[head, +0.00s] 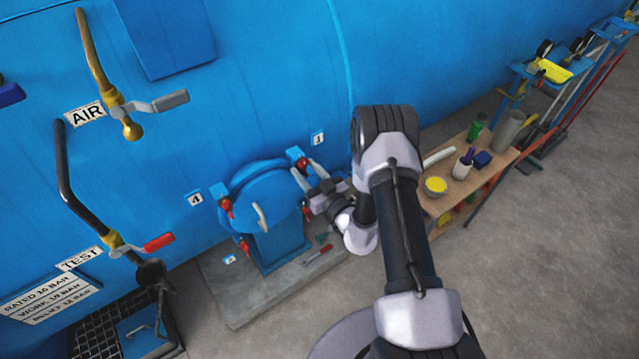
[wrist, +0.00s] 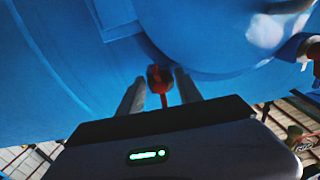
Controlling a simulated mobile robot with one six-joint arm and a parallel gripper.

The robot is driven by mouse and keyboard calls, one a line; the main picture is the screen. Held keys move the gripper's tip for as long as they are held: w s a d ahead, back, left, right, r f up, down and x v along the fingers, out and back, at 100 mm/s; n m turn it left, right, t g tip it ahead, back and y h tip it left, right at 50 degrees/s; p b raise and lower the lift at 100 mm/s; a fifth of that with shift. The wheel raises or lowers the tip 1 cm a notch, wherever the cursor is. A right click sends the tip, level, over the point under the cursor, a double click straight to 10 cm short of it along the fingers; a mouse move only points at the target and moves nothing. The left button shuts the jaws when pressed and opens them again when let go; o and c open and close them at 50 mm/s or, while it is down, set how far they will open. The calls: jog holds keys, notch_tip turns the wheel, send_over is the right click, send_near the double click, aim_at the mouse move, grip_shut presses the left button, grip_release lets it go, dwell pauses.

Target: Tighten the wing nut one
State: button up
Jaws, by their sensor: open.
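Wing nut one (head: 302,163) is the red one at the upper right of the round blue door (head: 268,195), below the label "1" (head: 318,138). My gripper (head: 303,173) is open beside it, reaching in from the right. In the wrist view a red wing nut (wrist: 160,84) shows between the tips of my two fingers, with a gap on each side. I cannot tell how far the fingers reach past it. Part of the door's right rim is hidden behind my gripper.
Other red wing nuts sit on the door's left side (head: 226,206) and lower left (head: 245,246). A handle (head: 262,217) stands out from the door. Valve levers (head: 160,103) are at left. A wooden bench (head: 463,191) with bottles is at right. Tools (head: 318,254) lie on the slab below.

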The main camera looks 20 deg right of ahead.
jog(key=b+v, duration=0.2)
jog(key=v, duration=1.4)
jog(key=shift+s, duration=0.25)
jog(key=shift+d, duration=0.1)
